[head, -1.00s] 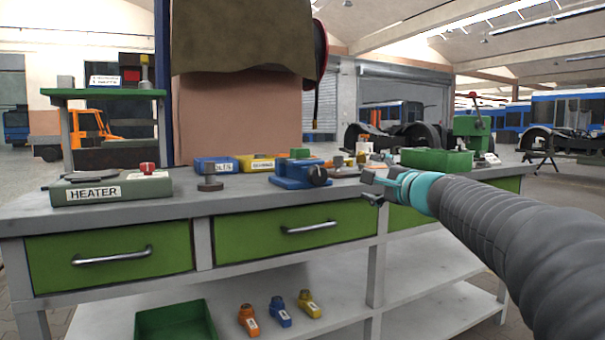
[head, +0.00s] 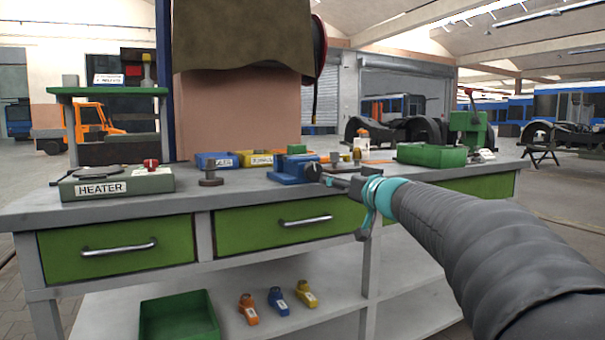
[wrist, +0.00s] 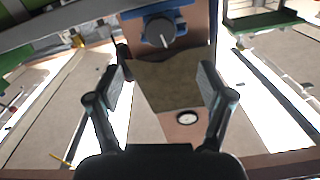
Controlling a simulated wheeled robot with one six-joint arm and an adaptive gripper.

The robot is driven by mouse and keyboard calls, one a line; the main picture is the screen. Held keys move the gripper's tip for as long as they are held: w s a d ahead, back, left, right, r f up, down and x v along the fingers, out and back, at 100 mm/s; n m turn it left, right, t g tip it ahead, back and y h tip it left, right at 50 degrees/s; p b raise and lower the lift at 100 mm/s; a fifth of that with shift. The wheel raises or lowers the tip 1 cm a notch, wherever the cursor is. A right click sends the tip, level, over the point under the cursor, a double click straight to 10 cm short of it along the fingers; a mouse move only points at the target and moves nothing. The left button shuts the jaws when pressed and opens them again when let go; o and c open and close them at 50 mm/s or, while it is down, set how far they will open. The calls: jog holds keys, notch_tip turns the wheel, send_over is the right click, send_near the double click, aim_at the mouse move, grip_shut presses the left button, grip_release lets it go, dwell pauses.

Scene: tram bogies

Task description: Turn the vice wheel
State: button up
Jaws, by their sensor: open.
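The blue vice (head: 290,172) stands on the grey workbench near its front edge, with its dark round wheel (head: 313,172) facing the front right. In the wrist view the wheel (wrist: 160,31) shows at top centre with a pale bar across it, in front of the blue vice body (wrist: 178,16). My gripper (head: 343,186) is just right of the wheel in the head view, overlapping the bench edge. In the wrist view its two fingers (wrist: 160,80) are spread wide with nothing between them. The wheel lies beyond the fingertips; no contact shows.
A green tray (head: 432,155) is on the bench to the right. Blue and yellow boxes (head: 262,159) and a round dark-based post (head: 210,176) are left of the vice. The heater (head: 118,184) is further left. Drawers with handles (head: 305,221) are below the bench top.

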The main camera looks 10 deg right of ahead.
aim_at(315, 173)
jog(key=w+a+p, duration=0.1)
jog(key=w, duration=0.3)
jog(key=w+a+n+p, duration=0.1)
jog(key=w+a+p, duration=0.1)
jog(key=w, duration=0.2)
jog(key=w+a+n+p, duration=0.1)
jog(key=w, duration=0.4)
jog(key=shift+a+p, duration=0.15)
jog(key=shift+p, duration=0.15)
jog(key=shift+c, duration=0.3)
jog(key=c, duration=1.1)
